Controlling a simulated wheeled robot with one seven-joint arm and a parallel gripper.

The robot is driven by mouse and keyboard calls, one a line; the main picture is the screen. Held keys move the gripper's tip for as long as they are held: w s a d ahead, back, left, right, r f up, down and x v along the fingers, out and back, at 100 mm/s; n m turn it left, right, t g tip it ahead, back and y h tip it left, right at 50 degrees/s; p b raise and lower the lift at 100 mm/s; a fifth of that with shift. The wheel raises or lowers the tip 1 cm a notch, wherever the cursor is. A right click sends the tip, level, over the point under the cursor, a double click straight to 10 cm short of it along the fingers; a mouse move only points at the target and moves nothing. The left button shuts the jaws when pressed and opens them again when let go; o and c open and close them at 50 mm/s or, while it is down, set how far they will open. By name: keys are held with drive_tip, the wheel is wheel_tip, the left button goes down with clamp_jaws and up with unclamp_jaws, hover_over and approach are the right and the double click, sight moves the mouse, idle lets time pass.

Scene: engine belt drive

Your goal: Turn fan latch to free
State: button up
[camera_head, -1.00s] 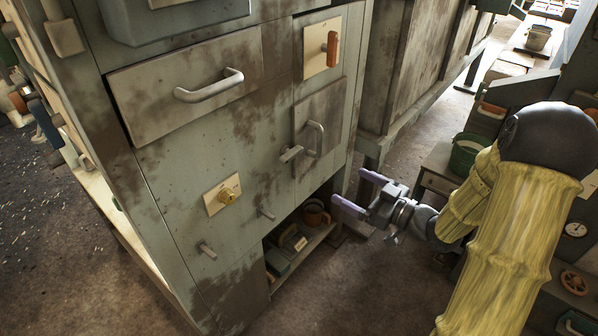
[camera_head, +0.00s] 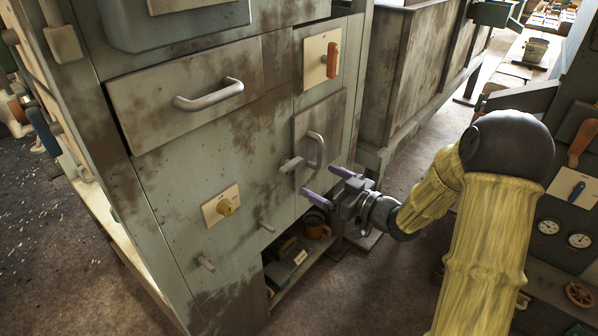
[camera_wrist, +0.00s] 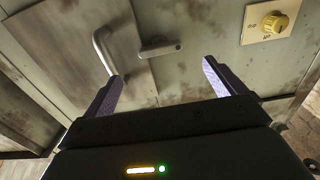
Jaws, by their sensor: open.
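A short grey latch bar (camera_head: 291,164) sits at the left edge of a small square door (camera_head: 318,112) on the grey-green cabinet; I take it for the fan latch, as no label is readable. It also shows in the wrist view (camera_wrist: 160,47), lying roughly crosswise beside the door. The door's grey handle (camera_head: 319,150) is just right of the latch. My gripper (camera_head: 328,186) is open and empty, below and right of the latch, its purple fingers pointing at the cabinet. In the wrist view the gripper (camera_wrist: 162,72) has the latch ahead between its fingers, apart from them.
A yellow knob on a cream plate (camera_head: 225,207) is lower left of the latch. An orange lever (camera_head: 332,60) is above the door. A drawer with a handle (camera_head: 210,96) is at upper left. Below is an open shelf holding an orange mug (camera_head: 316,226).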

sight(295, 167)
drive_tip(key=b+x, duration=0.1)
drive_tip(key=x, duration=0.7)
drive_tip(key=shift+w+a, duration=0.15)
drive_tip(key=shift+a, duration=0.05)
drive_tip(key=c, duration=1)
